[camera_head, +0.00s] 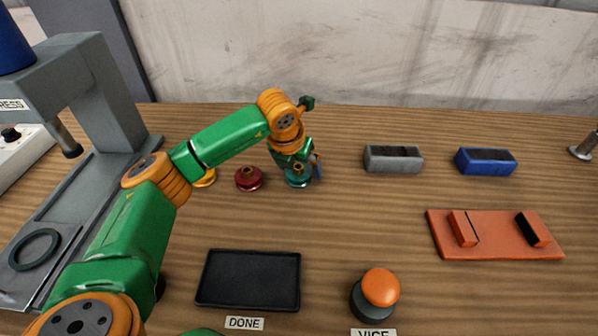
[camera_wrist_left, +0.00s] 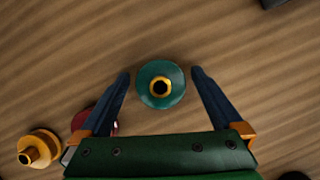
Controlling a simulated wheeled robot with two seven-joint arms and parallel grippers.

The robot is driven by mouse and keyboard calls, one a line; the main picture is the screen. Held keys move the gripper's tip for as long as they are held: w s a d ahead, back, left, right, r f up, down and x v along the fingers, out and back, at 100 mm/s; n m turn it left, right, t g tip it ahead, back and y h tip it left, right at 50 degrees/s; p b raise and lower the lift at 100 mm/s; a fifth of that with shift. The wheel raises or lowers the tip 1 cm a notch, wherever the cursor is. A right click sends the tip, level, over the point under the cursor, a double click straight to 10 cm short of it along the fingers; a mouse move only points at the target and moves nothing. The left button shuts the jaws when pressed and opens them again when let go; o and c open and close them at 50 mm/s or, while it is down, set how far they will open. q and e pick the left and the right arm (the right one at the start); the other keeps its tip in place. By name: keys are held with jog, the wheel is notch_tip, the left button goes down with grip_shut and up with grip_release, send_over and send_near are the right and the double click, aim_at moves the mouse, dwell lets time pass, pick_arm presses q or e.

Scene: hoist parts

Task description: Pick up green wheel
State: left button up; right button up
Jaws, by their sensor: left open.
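The green wheel (camera_head: 297,178) stands on the wooden table in the head view, partly hidden by my left gripper (camera_head: 303,170). In the left wrist view the green wheel (camera_wrist_left: 161,85) shows from above, with a gold hub and a dark hole. My left gripper (camera_wrist_left: 160,78) is open, with one blue finger on each side of the wheel's tip region. Gaps show between the fingers and the wheel, so they look apart from it. How high the fingertips are above the table is hard to tell. My right gripper is not in view.
A red wheel (camera_head: 249,179) stands close left of the green one, with a yellow wheel (camera_head: 205,178) beyond it. A grey block (camera_head: 393,158), a blue block (camera_head: 485,161), an orange vice (camera_head: 490,250), a black tray (camera_head: 249,304) and a button (camera_head: 380,287) stand around.

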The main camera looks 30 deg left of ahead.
pick_arm(q)
jog(key=shift+s+r, duration=0.1)
jog(key=shift+s, duration=0.05)
jog(key=c, duration=0.7)
grip_shut()
jog(key=shift+r, duration=0.1)
